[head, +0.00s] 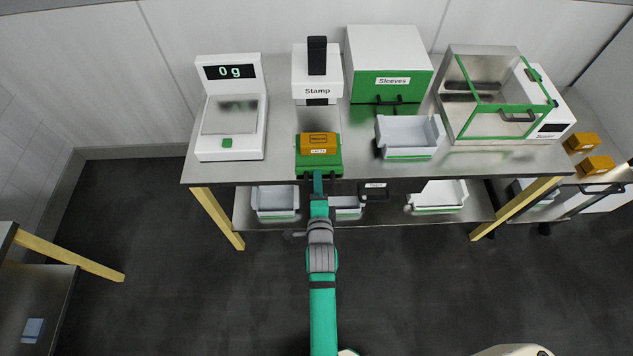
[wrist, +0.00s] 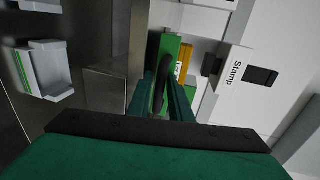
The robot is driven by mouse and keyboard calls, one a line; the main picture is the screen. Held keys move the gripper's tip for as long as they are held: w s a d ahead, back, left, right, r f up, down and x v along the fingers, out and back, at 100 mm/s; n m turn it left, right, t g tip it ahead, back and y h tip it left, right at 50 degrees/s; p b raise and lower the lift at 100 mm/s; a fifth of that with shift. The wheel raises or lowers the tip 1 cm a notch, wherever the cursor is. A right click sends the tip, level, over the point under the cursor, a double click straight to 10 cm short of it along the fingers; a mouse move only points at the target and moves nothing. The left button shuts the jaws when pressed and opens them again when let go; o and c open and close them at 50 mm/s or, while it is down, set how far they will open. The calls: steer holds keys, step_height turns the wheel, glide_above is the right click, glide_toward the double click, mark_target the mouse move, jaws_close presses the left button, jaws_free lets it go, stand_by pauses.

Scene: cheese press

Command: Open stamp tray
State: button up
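The stamp machine (head: 317,75) is a white box with a black top block, at the back of the steel table; it also shows in the wrist view (wrist: 236,70). Its green stamp tray (head: 335,160) sticks out in front of it, toward the table's front edge. An orange block (head: 318,143) with a label lies on the tray. My gripper (head: 318,178) is at the tray's front. In the wrist view my gripper's teal fingers (wrist: 165,90) are close together on either side of the black tray handle (wrist: 167,50) and look shut on it.
A scale (head: 232,115) reading 0 g stands left. A green-fronted Sleeves box (head: 388,65), a white bin (head: 408,133) and a glass-fronted sealer (head: 500,95) stand right. More white bins (head: 275,202) sit on the lower shelf. The floor in front is clear.

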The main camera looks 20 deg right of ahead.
steer(key=v, duration=1)
steer(key=shift+s, duration=0.35)
steer(key=shift+r, duration=0.1)
steer(key=s+a+r+n+y, duration=0.1)
steer(key=s+a+r+n, duration=0.1)
steer(key=s+a+n, duration=0.2)
steer(key=s+a+r+n+y, duration=0.1)
steer(key=s+a+r+n, duration=0.1)
steer(key=s+n, duration=0.8)
steer(key=s+a+r+n+y, duration=0.1)
steer(key=s+a+n, duration=0.4)
steer(key=s, duration=0.6)
steer(key=shift+s+a+r+n+y, duration=0.35)
steer(key=shift+r+n, duration=0.2)
steer(key=shift+n, duration=0.35)
